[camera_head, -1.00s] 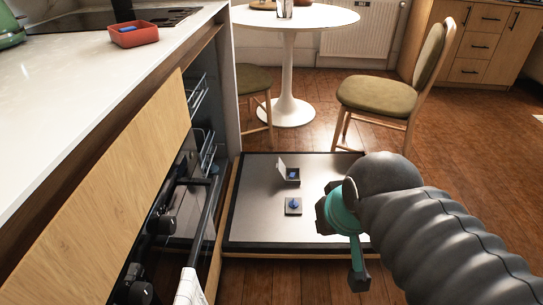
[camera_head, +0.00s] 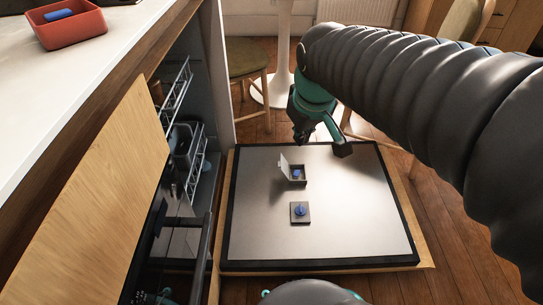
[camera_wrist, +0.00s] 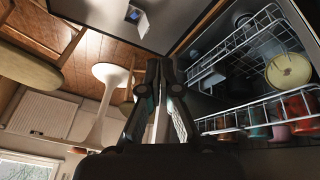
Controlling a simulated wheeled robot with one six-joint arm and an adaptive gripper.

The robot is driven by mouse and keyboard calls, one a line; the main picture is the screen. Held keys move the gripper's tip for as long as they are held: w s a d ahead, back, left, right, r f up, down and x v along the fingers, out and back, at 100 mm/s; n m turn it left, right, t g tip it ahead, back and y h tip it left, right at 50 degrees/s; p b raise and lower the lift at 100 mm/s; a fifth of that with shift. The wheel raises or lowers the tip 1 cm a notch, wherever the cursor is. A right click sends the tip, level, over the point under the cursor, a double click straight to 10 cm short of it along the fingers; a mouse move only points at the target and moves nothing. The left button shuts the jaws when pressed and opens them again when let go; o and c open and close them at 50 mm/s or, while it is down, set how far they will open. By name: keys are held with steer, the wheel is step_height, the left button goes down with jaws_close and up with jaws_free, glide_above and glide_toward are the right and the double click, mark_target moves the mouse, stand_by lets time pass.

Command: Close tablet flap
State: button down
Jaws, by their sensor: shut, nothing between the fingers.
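The tablet compartment (camera_head: 297,181) is a small dark box on the inner face of the lowered dishwasher door (camera_head: 345,215). A blue tablet (camera_head: 297,173) lies in it. Its pale flap (camera_head: 285,166) stands open, raised along the left side of the box. In the wrist view the flap (camera_wrist: 143,25) and the tablet (camera_wrist: 133,15) show near the top edge. My gripper (camera_head: 301,136) is above and beyond the compartment near the door's far edge, apart from the flap. In the wrist view my gripper (camera_wrist: 160,66) is shut and empty.
A round blue knob (camera_head: 300,210) on a square plate sits nearer than the compartment. Wire racks (camera_wrist: 250,50) with dishes fill the dishwasher at the left. A white table leg (camera_head: 273,90) and chairs stand beyond the door. A red tray (camera_head: 66,28) stands on the counter.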

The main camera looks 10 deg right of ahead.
mark_target(283, 167)
steer(key=w+a+f+n+g+h+b, duration=0.15)
steer(key=w+f+n, duration=0.25)
steer(key=w+f, duration=0.75)
steer(key=w+a+f+n+g+y+b, duration=0.15)
steer(key=w+f+n, duration=0.35)
steer(key=w+f, duration=0.7)
steer(key=w+f+n+b, duration=0.1)
steer(key=w+f, duration=0.1)
steer(key=f, duration=0.4)
steer(key=w+f+n+g+h+b, duration=0.1)
steer(key=w+f, duration=0.2)
steer(key=f, duration=0.3)
steer(key=w+f+b, duration=0.1)
steer(key=w+f, duration=0.2)
steer(key=f, duration=0.4)
steer(key=shift+n+g+b, duration=0.3)
steer(key=shift+n+b, duration=0.05)
steer(key=shift+n, duration=0.05)
steer(key=shift+s+d+r, duration=0.25)
steer(key=shift+d+r, duration=0.6)
steer(key=shift+d, duration=0.3)
steer(key=shift+s+d+r, duration=0.15)
steer(key=shift+d+r, duration=0.15)
steer(key=shift+d, duration=0.3)
steer(key=shift+d+r, duration=0.1)
steer(key=shift+d+r, duration=0.1)
